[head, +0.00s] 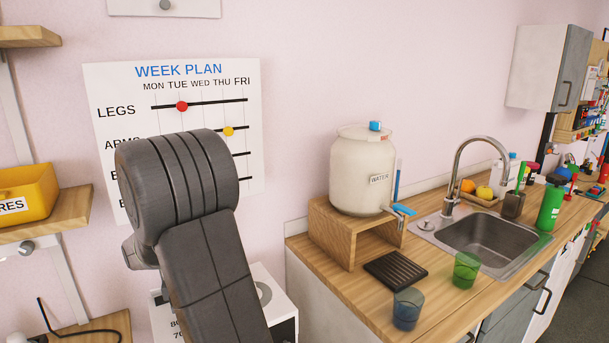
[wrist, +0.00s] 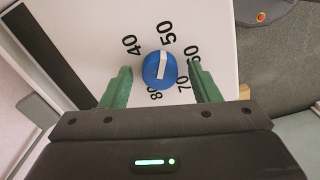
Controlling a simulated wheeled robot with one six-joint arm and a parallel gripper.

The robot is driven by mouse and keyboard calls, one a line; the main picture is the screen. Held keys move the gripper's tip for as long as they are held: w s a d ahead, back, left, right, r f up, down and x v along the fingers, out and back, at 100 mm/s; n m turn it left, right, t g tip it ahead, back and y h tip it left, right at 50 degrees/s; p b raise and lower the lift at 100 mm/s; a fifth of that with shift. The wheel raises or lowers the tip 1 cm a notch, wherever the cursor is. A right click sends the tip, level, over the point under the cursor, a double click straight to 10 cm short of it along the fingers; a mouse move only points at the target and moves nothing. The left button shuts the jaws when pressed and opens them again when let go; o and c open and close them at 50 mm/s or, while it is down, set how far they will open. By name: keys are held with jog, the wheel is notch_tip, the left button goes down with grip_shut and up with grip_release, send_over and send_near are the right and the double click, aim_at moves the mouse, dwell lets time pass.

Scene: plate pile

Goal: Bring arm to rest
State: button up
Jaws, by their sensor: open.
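My gripper (wrist: 161,90) shows in the wrist view with two green fingers apart and nothing held between them. Beyond the fingertips is a white panel (wrist: 215,45) with a blue round knob (wrist: 153,71) that has a white pointer bar. Numbers such as 40, 50, 70 and 80 ring the knob. The knob appears between the fingers; whether they touch it I cannot tell. In the head view my dark grey arm rises in front of the wall and covers part of the white machine (head: 277,300). My gripper is hidden there.
A week plan board (head: 215,72) hangs behind my arm. A wooden shelf (head: 70,215) with a yellow bin (head: 28,190) is at the left. At the right, a wooden counter (head: 340,290) carries a water jar (head: 350,180), two cups and a sink (head: 485,240).

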jog(key=shift+w+m, duration=0.1)
jog(key=shift+m, duration=0.4)
jog(key=m, duration=0.3)
jog(key=shift+m+b, duration=0.3)
jog(key=shift+m, duration=0.1)
jog(key=m, duration=0.5)
jog(key=shift+b, duration=0.35)
jog(key=m+b, duration=0.1)
jog(key=m, duration=0.4)
jog(key=shift+m, duration=0.3)
jog(key=m+b, duration=0.1)
jog(key=m, duration=0.4)
jog(key=shift+r, duration=0.1)
